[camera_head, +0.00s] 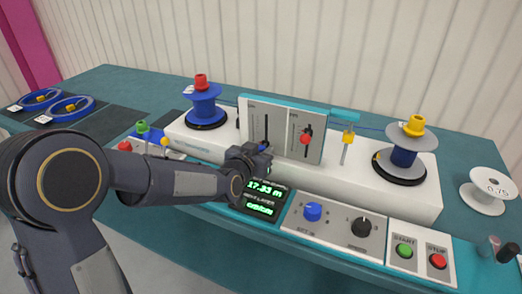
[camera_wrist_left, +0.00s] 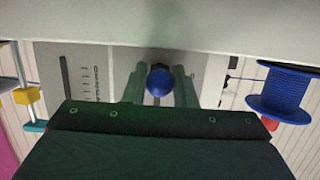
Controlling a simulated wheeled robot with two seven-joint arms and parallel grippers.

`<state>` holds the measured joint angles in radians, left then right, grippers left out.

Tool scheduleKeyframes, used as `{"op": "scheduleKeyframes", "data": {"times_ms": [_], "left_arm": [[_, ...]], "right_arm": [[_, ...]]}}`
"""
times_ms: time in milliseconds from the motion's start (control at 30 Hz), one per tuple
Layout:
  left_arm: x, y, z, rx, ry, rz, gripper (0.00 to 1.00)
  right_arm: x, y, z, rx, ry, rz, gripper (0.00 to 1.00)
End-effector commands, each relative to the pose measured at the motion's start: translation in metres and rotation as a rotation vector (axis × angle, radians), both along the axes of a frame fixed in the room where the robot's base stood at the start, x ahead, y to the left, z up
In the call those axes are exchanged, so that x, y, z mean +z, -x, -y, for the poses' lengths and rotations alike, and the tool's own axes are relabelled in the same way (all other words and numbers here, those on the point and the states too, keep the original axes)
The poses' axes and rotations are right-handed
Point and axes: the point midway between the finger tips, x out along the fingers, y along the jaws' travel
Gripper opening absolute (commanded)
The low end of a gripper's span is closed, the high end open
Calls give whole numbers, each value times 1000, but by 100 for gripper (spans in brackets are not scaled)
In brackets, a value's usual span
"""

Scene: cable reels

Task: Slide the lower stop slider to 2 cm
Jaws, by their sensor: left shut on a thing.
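An upright white panel (camera_head: 284,107) carries two vertical slots with scales. A red slider knob (camera_head: 305,137) sits on the right slot. A blue ball knob (camera_head: 263,147) is at the lower end of the left slot, mostly behind my left gripper (camera_head: 261,151). In the left wrist view, the blue ball knob (camera_wrist_left: 159,82) sits between the two fingers of my left gripper (camera_wrist_left: 160,88), which is shut on it. The panel (camera_wrist_left: 98,60) is behind it in that view. The slot labels are too small to read, and the exact scale position is hidden. My right gripper is not in view.
A blue reel (camera_head: 204,104) stands left of the panel, a grey reel (camera_head: 407,137) right. A yellow cable guide (camera_head: 348,136) is close by. A display (camera_head: 264,199), knobs and start and stop buttons line the front. My left forearm crosses the front left.

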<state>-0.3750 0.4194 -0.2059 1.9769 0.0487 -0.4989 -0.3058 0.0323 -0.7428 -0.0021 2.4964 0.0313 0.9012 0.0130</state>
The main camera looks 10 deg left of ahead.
Motion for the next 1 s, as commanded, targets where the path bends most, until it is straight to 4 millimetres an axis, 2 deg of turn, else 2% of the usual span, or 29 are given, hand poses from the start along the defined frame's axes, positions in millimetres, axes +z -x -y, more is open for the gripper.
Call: {"op": "scheduleKeyframes", "data": {"times_ms": [533, 967, 1000], "left_arm": [[20, 0, 0, 0, 0, 4, 12], [21, 0, 0, 0, 0, 2, 12], [20, 0, 0, 0, 0, 2, 29]], "right_arm": [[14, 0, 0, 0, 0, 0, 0], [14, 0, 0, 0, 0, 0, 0], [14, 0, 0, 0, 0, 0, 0]]}}
